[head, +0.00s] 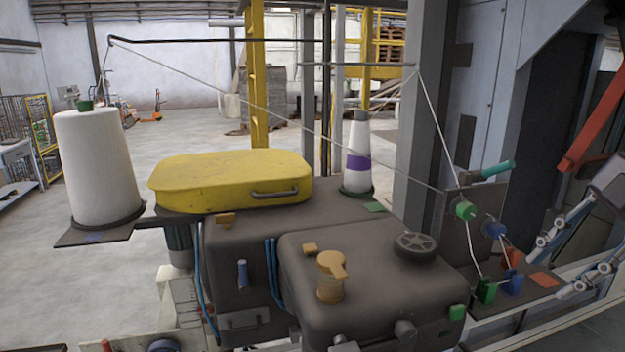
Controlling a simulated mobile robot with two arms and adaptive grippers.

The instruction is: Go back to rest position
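My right gripper (551,267) is at the right edge of the head view. Its two silver and blue fingers are spread apart with nothing between them. It is beside the sewing machine's threading parts, to the right of the blue guide (513,283) and an orange plate (544,280). The picture does not show clearly whether it touches anything. My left gripper is not in view.
The dark machine body (365,265) with a yellow lid (230,178) fills the middle. A large white thread spool (97,165) stands left and a purple-banded cone (357,155) behind. Threads run overhead to the green guide (465,211). Open floor lies at left.

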